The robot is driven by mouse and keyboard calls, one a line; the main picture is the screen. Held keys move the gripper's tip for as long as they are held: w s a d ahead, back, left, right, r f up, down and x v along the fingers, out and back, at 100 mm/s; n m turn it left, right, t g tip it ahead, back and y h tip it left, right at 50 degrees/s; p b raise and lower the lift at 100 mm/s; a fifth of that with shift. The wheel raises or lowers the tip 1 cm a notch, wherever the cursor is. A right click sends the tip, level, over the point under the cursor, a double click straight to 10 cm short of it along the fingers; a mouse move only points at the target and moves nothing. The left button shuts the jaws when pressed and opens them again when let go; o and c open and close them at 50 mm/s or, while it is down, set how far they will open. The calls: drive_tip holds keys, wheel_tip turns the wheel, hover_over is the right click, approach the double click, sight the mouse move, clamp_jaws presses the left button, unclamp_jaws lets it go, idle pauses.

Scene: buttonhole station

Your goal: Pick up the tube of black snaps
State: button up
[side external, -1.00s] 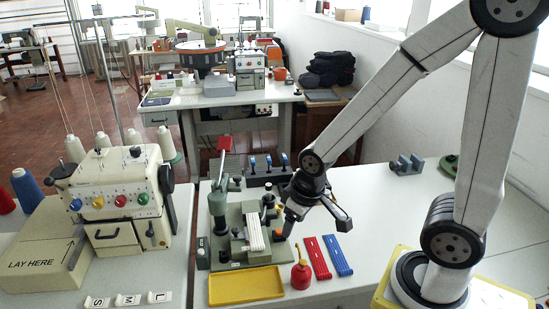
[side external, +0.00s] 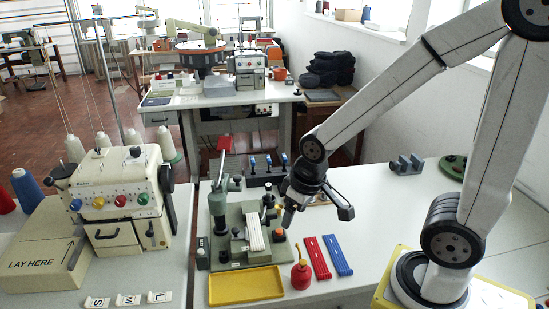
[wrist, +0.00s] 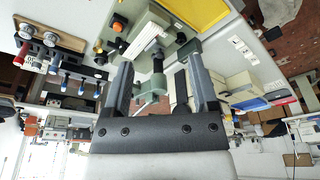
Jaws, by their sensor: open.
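My gripper (side external: 288,222) hangs over the right part of the green snap press (side external: 225,195) in the side view, above the bench. In the wrist view my gripper (wrist: 157,62) has its two dark fingers wide apart, with nothing held between them. A dark rack (side external: 262,177) with several blue-topped pieces stands behind the press. The rack also shows at the left of the wrist view (wrist: 70,72). I cannot tell which piece, if any, is the tube of black snaps; nothing readable marks it.
A yellow tray (side external: 246,286), a red oil can (side external: 300,275), a red strip (side external: 313,257) and a blue strip (side external: 337,255) lie at the bench front. A cream sewing machine (side external: 118,195) stands left. The bench right of the strips is fairly clear.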

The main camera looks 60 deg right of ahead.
drive_tip(key=shift+w+v, duration=0.25)
drive_tip(key=shift+v, duration=0.9)
drive_tip(key=m+t+y, duration=0.7)
drive_tip(key=m+y, duration=0.3)
drive_tip(key=m, duration=1.7)
hover_over(270, 184)
drive_tip(key=s+d, duration=0.4)
drive_tip(key=f, duration=1.6)
drive_tip(key=shift+w+a, duration=0.1)
drive_tip(key=shift+a, duration=0.15)
drive_tip(key=shift+f+x, duration=0.25)
drive_tip(key=shift+x, duration=1.8)
drive_tip(key=shift+f+x, duration=0.25)
drive_tip(key=shift+x, duration=1.85)
drive_tip(key=shift+d, duration=0.2)
